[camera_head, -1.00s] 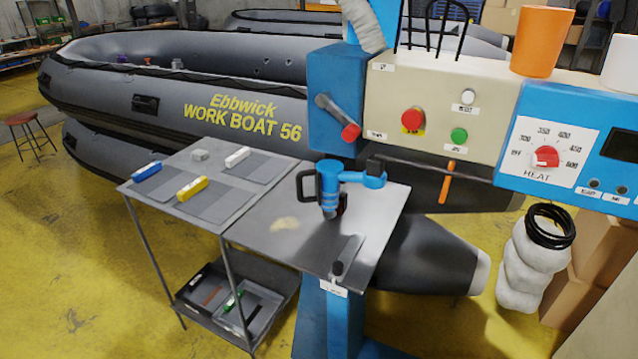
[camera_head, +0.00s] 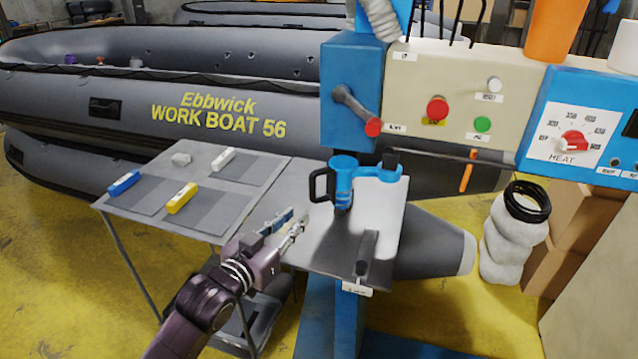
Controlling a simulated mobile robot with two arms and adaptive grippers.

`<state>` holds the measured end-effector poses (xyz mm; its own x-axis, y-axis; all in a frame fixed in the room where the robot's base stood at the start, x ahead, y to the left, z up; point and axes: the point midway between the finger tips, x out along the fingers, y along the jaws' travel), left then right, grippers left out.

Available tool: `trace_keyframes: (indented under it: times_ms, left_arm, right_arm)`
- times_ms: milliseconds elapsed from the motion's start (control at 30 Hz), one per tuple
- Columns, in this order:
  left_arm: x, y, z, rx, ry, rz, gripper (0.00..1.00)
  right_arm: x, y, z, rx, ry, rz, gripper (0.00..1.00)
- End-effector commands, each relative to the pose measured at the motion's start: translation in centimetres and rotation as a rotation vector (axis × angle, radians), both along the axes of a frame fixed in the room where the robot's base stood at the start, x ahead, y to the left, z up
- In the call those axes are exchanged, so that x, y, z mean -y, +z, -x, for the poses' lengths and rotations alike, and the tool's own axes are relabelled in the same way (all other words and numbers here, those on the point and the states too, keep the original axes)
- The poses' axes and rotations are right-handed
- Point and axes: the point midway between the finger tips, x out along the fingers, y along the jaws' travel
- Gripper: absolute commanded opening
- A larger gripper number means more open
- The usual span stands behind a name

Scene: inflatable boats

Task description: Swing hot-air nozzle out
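The hot-air nozzle (camera_head: 342,190) is a blue unit with a black loop handle on its left side. It hangs over the metal work plate (camera_head: 318,258) on a blue swing arm (camera_head: 378,172) that reaches to the right. My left gripper (camera_head: 296,220) is low over the plate's left edge, to the left of and nearer than the nozzle, apart from its handle. Its two fingers look parted, with nothing seen between them. The nozzle's tip is partly hidden against the plate. My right gripper is out of view.
A side table (camera_head: 250,200) with blue, yellow and white blocks stands left of the plate. A lever with a red knob (camera_head: 373,127), a control panel (camera_head: 450,80) and a heat dial (camera_head: 573,142) are above. A grey boat (camera_head: 60,120) lies behind.

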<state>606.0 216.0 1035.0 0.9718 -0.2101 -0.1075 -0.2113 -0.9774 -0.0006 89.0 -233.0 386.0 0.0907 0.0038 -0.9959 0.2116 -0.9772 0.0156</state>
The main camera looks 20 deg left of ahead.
Motion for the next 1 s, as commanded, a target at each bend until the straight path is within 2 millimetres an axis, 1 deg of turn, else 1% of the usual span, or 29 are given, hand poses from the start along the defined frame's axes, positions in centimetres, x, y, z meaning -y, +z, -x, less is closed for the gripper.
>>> trace_keyframes:
  times_ms: [33, 100, 200, 267, 500, 633, 800, 1000]
  left_arm:
    - [-0.1, 1.7, -0.5, 0.042, -0.007, 0.008, 0.2]
    - [-0.1, 3.4, -0.9, 0.087, -0.014, 0.018, 0.2]
    - [-0.1, 4.2, -1.6, 0.108, -0.018, 0.026, 0.2]
    - [0.1, 4.3, -2.2, 0.109, -0.018, 0.028, 0.2]
    - [1.0, 4.4, -5.9, 0.107, -0.017, 0.028, 0.2]
    - [1.3, 4.2, -7.4, 0.107, -0.017, 0.027, 0.2]
    - [1.6, 4.1, -8.5, 0.105, -0.017, 0.026, 0.2]
    - [1.7, 4.0, -8.6, 0.106, -0.018, 0.026, 0.2]
  right_arm:
    - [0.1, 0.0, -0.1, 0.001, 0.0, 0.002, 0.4]
    - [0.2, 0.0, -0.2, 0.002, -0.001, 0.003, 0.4]
    - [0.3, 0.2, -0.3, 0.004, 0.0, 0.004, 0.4]
    - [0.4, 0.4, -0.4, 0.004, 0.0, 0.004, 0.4]
    - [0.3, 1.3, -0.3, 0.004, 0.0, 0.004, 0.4]
    - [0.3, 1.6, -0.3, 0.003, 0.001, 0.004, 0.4]
    - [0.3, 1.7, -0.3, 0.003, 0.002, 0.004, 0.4]
    - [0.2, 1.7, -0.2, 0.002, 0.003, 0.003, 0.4]
